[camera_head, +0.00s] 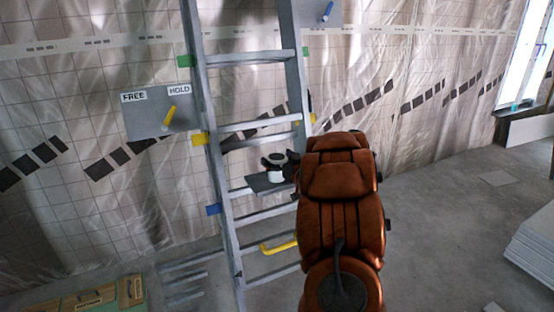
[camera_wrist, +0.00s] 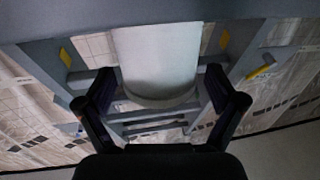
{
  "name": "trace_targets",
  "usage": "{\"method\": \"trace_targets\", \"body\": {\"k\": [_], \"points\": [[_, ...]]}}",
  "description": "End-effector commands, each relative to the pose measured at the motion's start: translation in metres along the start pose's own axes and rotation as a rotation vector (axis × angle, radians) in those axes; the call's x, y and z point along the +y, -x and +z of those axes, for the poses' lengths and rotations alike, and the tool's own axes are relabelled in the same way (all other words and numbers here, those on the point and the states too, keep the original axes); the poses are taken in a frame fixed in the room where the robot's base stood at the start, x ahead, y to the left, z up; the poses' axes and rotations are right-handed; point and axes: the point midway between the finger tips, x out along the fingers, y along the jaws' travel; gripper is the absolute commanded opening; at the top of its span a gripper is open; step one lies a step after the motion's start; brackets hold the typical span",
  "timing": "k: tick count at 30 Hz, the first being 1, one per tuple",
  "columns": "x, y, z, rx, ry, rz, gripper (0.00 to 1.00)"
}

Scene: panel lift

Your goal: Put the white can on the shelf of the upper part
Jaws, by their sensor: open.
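The white can (camera_head: 277,176) stands upright at a small dark grey shelf (camera_head: 262,184) on the ladder-like metal frame (camera_head: 226,190). In the wrist view the can (camera_wrist: 156,58) fills the middle, between my two fingers. My gripper (camera_head: 275,161) is at the can in the head view, with its fingers partly hiding it. In the wrist view my gripper (camera_wrist: 160,82) is open, one finger on each side of the can; whether either touches it I cannot tell. The frame's upper part (camera_head: 250,57) has green tags and runs out of view at the top; no shelf shows there.
A grey plate (camera_head: 145,123) reads FREE and HOLD, with a yellow lever (camera_head: 169,118) tilted under HOLD. A blue lever (camera_head: 327,12) sits on another plate at the top. A yellow handle (camera_head: 278,247) is low on the frame. White panels (camera_head: 535,245) lie stacked at right.

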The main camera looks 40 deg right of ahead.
Motion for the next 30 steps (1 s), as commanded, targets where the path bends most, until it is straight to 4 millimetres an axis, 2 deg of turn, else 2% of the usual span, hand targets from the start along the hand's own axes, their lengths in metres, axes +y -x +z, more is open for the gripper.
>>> {"method": "trace_targets", "body": {"k": [5, 12, 18, 24, 30], "points": [[0.001, 0.019, 0.001, -0.004, -0.001, 0.003, 0.94], [0.002, 0.066, -0.001, -0.003, -0.001, 0.007, 0.94], [0.002, 0.099, -0.001, -0.002, 0.002, 0.004, 0.94], [0.001, 0.116, -0.001, 0.001, 0.000, 0.002, 0.94], [0.000, 0.121, -0.001, 0.001, 0.000, 0.000, 0.94]]}}
